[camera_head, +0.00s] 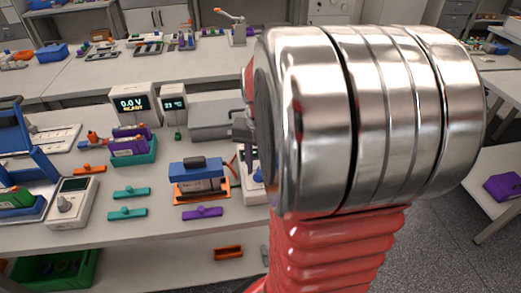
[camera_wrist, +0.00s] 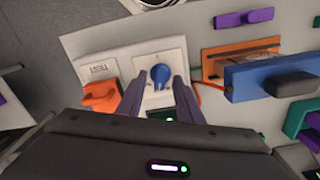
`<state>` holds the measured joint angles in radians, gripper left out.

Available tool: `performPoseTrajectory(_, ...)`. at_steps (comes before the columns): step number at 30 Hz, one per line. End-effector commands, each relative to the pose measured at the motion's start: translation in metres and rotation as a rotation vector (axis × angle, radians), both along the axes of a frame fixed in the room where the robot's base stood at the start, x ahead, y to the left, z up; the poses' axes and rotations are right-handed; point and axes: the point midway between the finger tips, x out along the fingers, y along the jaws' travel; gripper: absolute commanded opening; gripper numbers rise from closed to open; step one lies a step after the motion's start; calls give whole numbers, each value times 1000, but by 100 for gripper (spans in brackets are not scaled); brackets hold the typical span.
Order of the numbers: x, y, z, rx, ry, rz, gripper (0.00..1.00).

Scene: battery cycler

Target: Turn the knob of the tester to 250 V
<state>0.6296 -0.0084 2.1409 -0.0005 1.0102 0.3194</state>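The tester (camera_wrist: 172,53) is a white box with a round blue knob (camera_wrist: 160,75) in the wrist view. Its small dark screen with green marks is partly hidden by my gripper. My gripper (camera_wrist: 160,81) is open, one finger on each side of the knob in this view. Gaps show between the knob and both fingers, and I cannot tell whether the tips reach down to it. The knob's scale is too small to read. In the head view the tester (camera_head: 253,184) is mostly hidden behind my arm.
Beside the tester are an orange clip (camera_wrist: 100,96) and a blue block (camera_wrist: 270,76) by an orange tray (camera_wrist: 212,66). A display (camera_head: 131,104) reads 0.0 V READY.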

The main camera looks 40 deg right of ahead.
Motion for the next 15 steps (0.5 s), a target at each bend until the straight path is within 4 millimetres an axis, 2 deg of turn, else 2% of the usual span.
performPoseTrajectory(5, 0, 0, 19, -2, -3, 0, 33)
performPoseTrajectory(15, 0, -1, 77, -3, -3, 0, 33)
